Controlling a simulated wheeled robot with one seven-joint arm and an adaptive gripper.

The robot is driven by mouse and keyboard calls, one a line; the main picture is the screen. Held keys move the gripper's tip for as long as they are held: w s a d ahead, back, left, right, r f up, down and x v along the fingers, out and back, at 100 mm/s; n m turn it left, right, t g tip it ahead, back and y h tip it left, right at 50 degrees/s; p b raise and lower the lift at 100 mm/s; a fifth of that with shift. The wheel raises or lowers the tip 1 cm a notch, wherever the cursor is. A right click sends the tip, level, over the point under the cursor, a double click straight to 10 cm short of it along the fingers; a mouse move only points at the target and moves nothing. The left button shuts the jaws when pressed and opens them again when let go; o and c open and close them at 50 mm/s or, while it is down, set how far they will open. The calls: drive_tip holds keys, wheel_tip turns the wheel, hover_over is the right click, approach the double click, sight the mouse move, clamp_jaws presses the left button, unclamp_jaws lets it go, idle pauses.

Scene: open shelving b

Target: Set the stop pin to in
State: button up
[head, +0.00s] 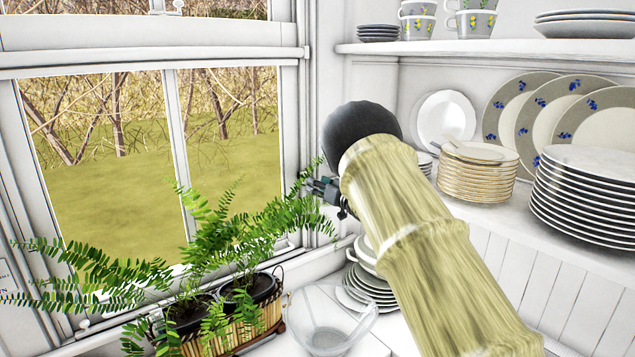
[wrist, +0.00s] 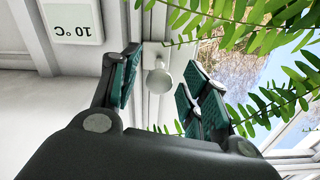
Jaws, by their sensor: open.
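A small round white knob (wrist: 160,80), which looks like the stop pin, sticks out from the white window frame in the wrist view. How far in it is set cannot be told. My gripper (wrist: 163,75) is open, with the knob showing between its two teal-padded fingers; contact is not visible. In the head view my gripper (head: 320,189) is at the window's right side, beside the fern fronds, pointing left. I cannot make out the knob there. The sash window (head: 172,160) fills the left of the head view.
A glass bowl (head: 328,322) and stacked plates (head: 372,285) are below my arm. Plate stacks (head: 585,195) crowd the right shelf. A 10 °C display (wrist: 73,22) shows upside down beside the fingers.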

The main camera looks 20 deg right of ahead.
drive_tip(key=shift+w+a, duration=0.1)
drive_tip(key=shift+w, duration=0.3)
clamp_jaws()
drive_tip(key=shift+b+x, duration=0.45)
drive_tip(key=shift+x, duration=0.85)
drive_tip(key=shift+s+r, duration=0.1)
drive_tip(key=shift+r, duration=0.05)
drive_tip(key=shift+c, duration=1.3)
unclamp_jaws()
drive_tip(key=shift+o, duration=1.3)
